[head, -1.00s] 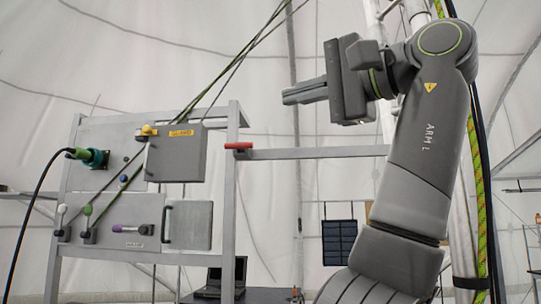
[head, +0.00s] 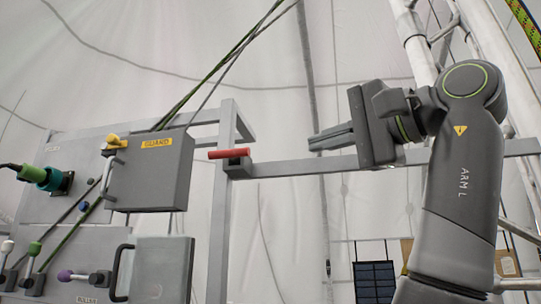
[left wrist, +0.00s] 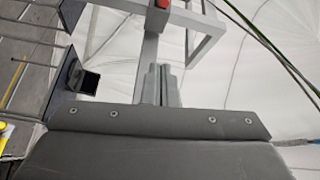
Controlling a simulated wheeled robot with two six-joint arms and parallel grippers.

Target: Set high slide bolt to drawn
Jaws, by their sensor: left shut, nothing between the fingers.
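A red handle (head: 229,154) sits on a dark block at the left end of a grey horizontal bar, beside an upright post; I take it to be the high slide bolt. Its red end also shows at the top of the left wrist view (left wrist: 161,3). My left gripper (head: 314,138) is shut and empty, to the right of the handle and slightly higher in the picture, with a clear gap between. Its closed fingers (left wrist: 161,70) point toward the bar in the left wrist view. My right gripper is not in view.
The panel at left carries a yellow-labelled guard box (head: 150,172), a green-teal plug (head: 48,178), several knobbed levers and a lower grey door (head: 160,268). Cables run up from behind the guard box. A dark panel (head: 375,280) hangs below the bar.

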